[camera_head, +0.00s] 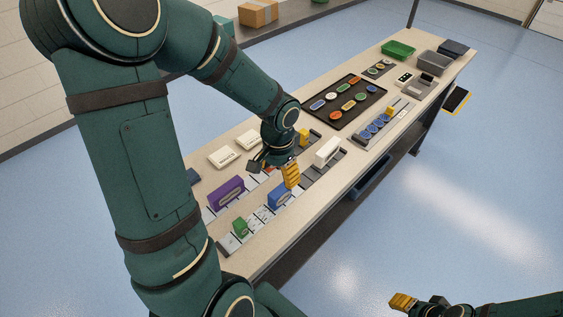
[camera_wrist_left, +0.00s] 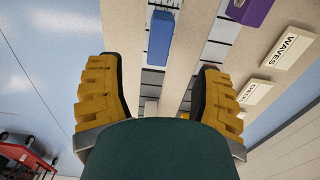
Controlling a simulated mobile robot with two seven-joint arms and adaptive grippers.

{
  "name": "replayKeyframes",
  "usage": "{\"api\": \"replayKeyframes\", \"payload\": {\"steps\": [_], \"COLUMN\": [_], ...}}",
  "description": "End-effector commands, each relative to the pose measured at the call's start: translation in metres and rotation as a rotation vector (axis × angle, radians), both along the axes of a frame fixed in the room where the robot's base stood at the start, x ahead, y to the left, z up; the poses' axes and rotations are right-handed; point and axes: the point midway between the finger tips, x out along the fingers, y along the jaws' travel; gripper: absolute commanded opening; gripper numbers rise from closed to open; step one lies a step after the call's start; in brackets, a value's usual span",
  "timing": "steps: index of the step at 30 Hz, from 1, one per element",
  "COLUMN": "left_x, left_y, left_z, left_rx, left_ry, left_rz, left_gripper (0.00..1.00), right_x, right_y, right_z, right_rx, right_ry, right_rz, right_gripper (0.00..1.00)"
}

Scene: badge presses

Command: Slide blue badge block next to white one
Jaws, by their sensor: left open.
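The blue badge block (camera_head: 281,198) stands on the near slotted rail on the table. The white block (camera_head: 327,151) stands farther along the same side, up and to the right, with a gap between them. My left gripper (camera_head: 274,171) is open and empty above the rails, just behind the blue block in the picture; one yellow finger partly overlaps the gap towards the white block. In the left wrist view the blue block (camera_wrist_left: 160,40) shows beyond the spread fingers of my left gripper (camera_wrist_left: 158,98). My right gripper (camera_head: 404,302) is at the bottom right, away from the table.
A purple block (camera_head: 226,191), a green block (camera_head: 240,228) and a yellow block (camera_head: 303,136) stand near. White label plates, one reading WAVES (camera_wrist_left: 287,48), lie behind. A dark tray of badges (camera_head: 348,103) and a green bin (camera_head: 398,48) are farther along the table.

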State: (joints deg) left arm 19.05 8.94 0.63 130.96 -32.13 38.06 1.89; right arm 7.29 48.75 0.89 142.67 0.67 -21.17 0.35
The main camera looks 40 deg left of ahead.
Motion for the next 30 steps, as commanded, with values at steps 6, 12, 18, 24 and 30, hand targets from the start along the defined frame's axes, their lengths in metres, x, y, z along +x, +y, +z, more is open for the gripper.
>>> {"api": "replayKeyframes", "payload": {"steps": [6, 12, 18, 24, 30], "left_x": [0.0, 0.0, 0.0, 0.0, 0.001], "left_y": [0.0, 0.0, 0.0, 0.0, 0.0], "left_z": [-0.044, -0.078, -0.099, -0.106, -0.106], "left_rx": [-0.002, -0.002, -0.001, -0.001, -0.001], "left_ry": [0.004, 0.004, 0.001, 0.0, 0.0], "left_rz": [-0.001, 0.0, 0.0, 0.0, 0.0], "left_gripper": [0.67, 0.67, 0.67, 0.67, 0.67], "right_x": [-0.003, -0.006, -0.008, -0.009, -0.009], "right_y": [0.001, 0.001, 0.002, 0.002, 0.002], "right_z": [-0.012, -0.022, -0.028, -0.029, -0.029], "right_rx": [0.002, 0.003, 0.005, 0.005, 0.005], "right_ry": [0.006, 0.014, 0.018, 0.02, 0.02], "right_rz": [0.006, 0.011, 0.015, 0.017, 0.017], "right_gripper": [0.47, 0.47, 0.47, 0.47, 0.47]}}
